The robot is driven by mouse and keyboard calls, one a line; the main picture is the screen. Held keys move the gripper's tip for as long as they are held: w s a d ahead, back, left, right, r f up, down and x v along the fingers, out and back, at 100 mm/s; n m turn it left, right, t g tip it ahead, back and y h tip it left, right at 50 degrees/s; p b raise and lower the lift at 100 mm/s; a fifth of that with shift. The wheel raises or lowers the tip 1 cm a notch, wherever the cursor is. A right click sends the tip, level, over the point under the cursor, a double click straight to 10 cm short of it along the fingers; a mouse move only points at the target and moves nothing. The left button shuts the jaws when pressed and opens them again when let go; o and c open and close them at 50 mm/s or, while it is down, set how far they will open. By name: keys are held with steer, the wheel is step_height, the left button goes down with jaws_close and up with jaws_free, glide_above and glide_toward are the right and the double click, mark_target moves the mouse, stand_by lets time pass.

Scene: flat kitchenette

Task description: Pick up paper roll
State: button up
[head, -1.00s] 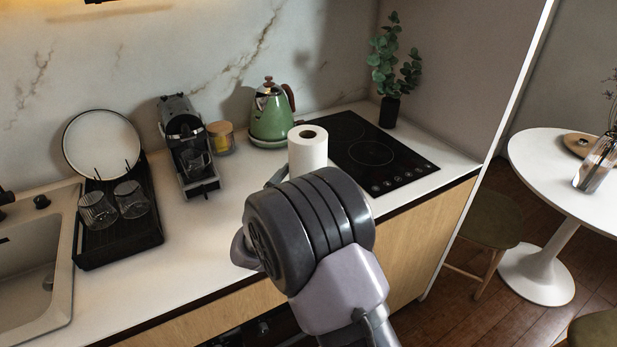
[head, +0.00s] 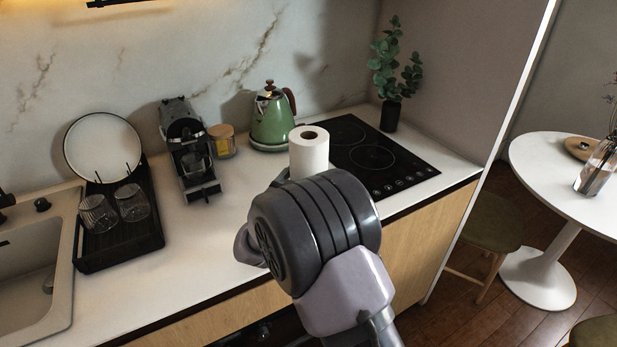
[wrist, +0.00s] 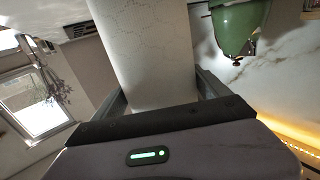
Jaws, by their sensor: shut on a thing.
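The white paper roll (head: 309,153) stands upright on the counter in the head view, left of the cooktop. Its lower part is hidden behind my arm. In the wrist view the paper roll (wrist: 148,55) fills the middle, between the two fingers of my gripper (wrist: 160,98). The fingers are shut on the roll, one at each side. In the head view my gripper (head: 277,179) is mostly hidden behind my wrist. I cannot tell whether the roll's base touches the counter.
A green kettle (head: 272,118) stands just behind the roll. A black cooktop (head: 385,165) lies to the right, with a potted plant (head: 391,112) behind it. A coffee machine (head: 188,150), a jar (head: 222,140) and a dish rack (head: 120,238) stand to the left. The counter front is clear.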

mark_target(308, 166)
step_height(308, 166, up, 3)
steer(key=shift+r+p, duration=0.1)
steer(key=shift+p, duration=0.4)
steer(key=s+a+r+p, duration=0.1)
steer(key=s+a+p, duration=0.1)
steer(key=s+a, duration=0.8)
steer(key=shift+v, duration=1.05)
